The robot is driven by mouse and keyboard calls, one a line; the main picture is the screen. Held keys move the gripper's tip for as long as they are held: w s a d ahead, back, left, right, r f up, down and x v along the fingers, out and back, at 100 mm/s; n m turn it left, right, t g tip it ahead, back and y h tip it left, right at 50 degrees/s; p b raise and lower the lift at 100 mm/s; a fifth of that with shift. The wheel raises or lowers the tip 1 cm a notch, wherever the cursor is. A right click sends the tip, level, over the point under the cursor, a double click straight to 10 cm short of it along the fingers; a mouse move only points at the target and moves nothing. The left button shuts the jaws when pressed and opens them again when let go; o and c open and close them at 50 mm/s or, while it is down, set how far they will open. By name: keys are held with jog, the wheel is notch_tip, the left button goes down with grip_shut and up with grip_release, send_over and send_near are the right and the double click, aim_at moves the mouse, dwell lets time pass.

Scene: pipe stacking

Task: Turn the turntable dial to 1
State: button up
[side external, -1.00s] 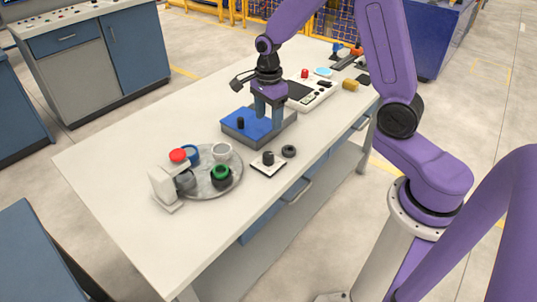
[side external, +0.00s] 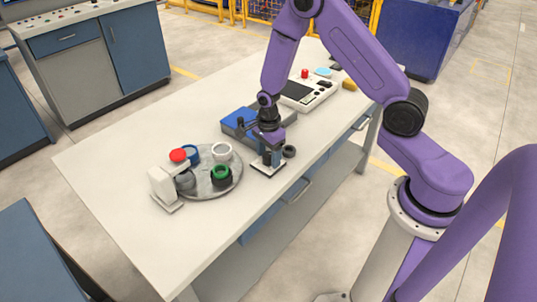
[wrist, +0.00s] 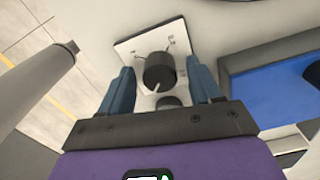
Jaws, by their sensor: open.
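The dial is a black knob (wrist: 159,72) on a white square plate (wrist: 128,47) with small marks too small to read. A pale pointer line on the knob points toward the bottom of the wrist view. My gripper (wrist: 160,78) is open, with its two blue fingers on either side of the knob; I cannot tell if they touch it. In the side view my gripper (side external: 271,158) points down over the dial plate (side external: 258,168) and hides the knob.
A black ring (side external: 289,151) lies just right of the dial. A blue-topped grey block (side external: 238,118) is behind my gripper. The table's front left is clear.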

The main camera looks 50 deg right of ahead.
jog(key=shift+f, duration=0.2)
jog(key=c, duration=1)
jog(key=shift+c, duration=0.2)
jog(key=shift+n, duration=0.3)
